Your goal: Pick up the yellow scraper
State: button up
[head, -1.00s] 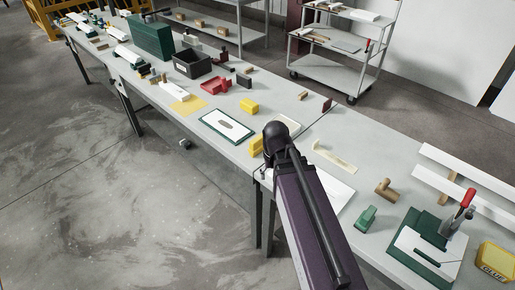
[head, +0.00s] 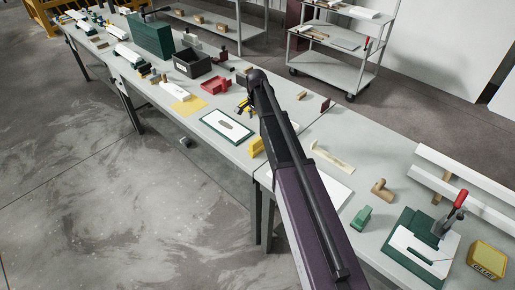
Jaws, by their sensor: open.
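Two small yellow pieces lie on the long grey workbench (head: 285,112). The far yellow piece (head: 241,108) is partly covered by my gripper (head: 246,104). The nearer yellow piece (head: 257,147) stands at the front edge, left of my arm. Which one is the yellow scraper is too small to tell for sure. My gripper is open, its dark fingers small and half hidden beneath the end of my arm, right at the far yellow piece. I cannot tell whether they touch it.
A green-framed white board (head: 226,126) and a yellow sheet (head: 188,104) lie to the left. A red tray (head: 216,85) and black bin (head: 192,64) stand behind. A cream strip (head: 333,158), wooden piece (head: 381,189) and green press (head: 402,246) are to the right.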

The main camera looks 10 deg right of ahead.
aim_at(257, 139)
jog(key=shift+f, duration=0.2)
notch_tip(257, 139, down, 8)
jog(key=b, duration=0.8)
jog(key=shift+f+b, duration=0.15)
jog(key=shift+b, duration=0.15)
jog(key=shift+f, duration=0.1)
dwell(0.4)
jog(key=shift+d+f+b, duration=0.1)
jog(key=shift+f+b, duration=2.4)
jog(key=shift+b, duration=0.1)
grip_shut()
